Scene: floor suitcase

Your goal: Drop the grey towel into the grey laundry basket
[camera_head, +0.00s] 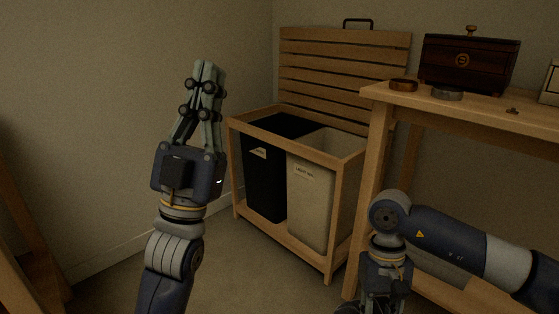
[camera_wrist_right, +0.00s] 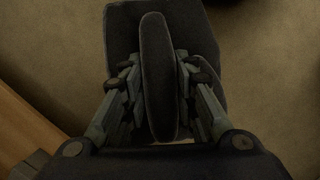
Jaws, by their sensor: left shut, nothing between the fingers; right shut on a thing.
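My right gripper (camera_wrist_right: 157,66) is shut on the dark grey towel (camera_wrist_right: 156,100), which stands as a folded ridge between the fingers in the right wrist view. More of the dark cloth spreads behind the fingers. In the head view my right gripper (camera_head: 376,307) is cut off at the bottom edge, and I cannot make out the towel there. My left gripper (camera_head: 207,70) is shut and empty, pointing up in front of the wall. I cannot clearly identify a grey laundry basket; a pale greyish surface (camera_head: 446,272) shows partly behind my right arm, under the table.
A wooden hamper (camera_head: 333,160) stands with its slatted lid (camera_head: 345,75) raised, holding a black bag (camera_head: 264,180) and a cream bag (camera_head: 309,205). A wooden table (camera_head: 480,108) at right carries a dark box (camera_head: 468,65) and small round items. Floor is open before the hamper.

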